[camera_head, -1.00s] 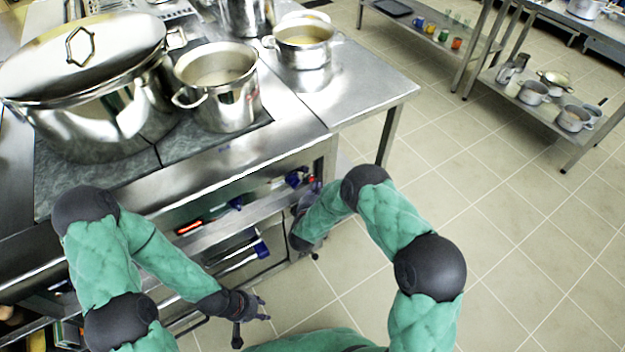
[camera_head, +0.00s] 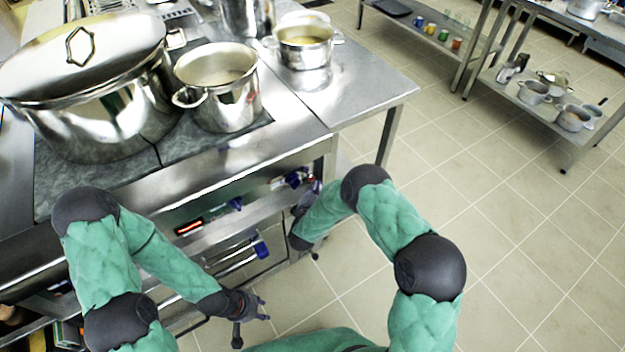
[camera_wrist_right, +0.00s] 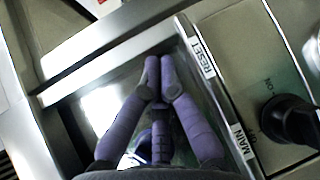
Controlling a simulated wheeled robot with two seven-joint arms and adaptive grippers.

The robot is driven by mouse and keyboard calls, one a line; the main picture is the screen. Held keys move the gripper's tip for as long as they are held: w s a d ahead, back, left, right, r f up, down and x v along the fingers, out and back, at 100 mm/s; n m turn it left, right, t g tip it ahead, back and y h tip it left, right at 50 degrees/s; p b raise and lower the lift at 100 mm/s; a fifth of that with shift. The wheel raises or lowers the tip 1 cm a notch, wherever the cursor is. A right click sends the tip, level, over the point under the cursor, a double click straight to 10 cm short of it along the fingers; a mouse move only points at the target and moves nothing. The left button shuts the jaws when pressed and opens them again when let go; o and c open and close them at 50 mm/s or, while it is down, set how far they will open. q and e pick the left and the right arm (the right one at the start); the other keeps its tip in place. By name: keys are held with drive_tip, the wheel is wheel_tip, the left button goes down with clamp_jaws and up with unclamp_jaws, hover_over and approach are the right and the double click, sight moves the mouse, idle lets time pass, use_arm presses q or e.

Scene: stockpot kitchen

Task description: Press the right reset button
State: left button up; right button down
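My right gripper (camera_wrist_right: 158,75) shows in the right wrist view with its purple fingers together at the tips, shut and with nothing seen between them. The tips are over the stove's front, to the left of a white "RESET" label (camera_wrist_right: 202,58). I cannot make out the reset button; the fingers may hide it, and contact cannot be told. In the head view this gripper (camera_head: 312,188) is at the right end of the stove's front panel, partly hidden by my arm. My left gripper (camera_head: 255,318) is open and empty, low in front of the stove.
A black on/off knob (camera_wrist_right: 290,120) is beside the "MAIN" label (camera_wrist_right: 241,140). A large lidded pot (camera_head: 100,110) and smaller pots (camera_head: 228,105) stand on top.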

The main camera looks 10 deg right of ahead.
drive_tip(key=shift+w, duration=0.15)
drive_tip(key=shift+w+a, duration=0.15)
drive_tip(key=shift+w, duration=0.05)
drive_tip(key=shift+w+a, duration=0.15)
drive_tip(key=shift+w, duration=0.25)
idle(0.8)
drive_tip(key=shift+s, duration=0.1)
drive_tip(key=shift+s+d+p, duration=0.3)
drive_tip(key=shift+s+p, duration=0.1)
drive_tip(key=shift+s, duration=0.3)
drive_tip(key=shift+s+d+p, duration=0.25)
drive_tip(key=shift+s+p, duration=0.1)
drive_tip(key=shift+s, duration=0.25)
drive_tip(key=shift+s+d+p, duration=0.3)
drive_tip(key=shift+s, duration=0.6)
drive_tip(key=shift+s+d+p, duration=0.25)
drive_tip(key=shift+s+d, duration=0.05)
drive_tip(key=shift+s, duration=0.55)
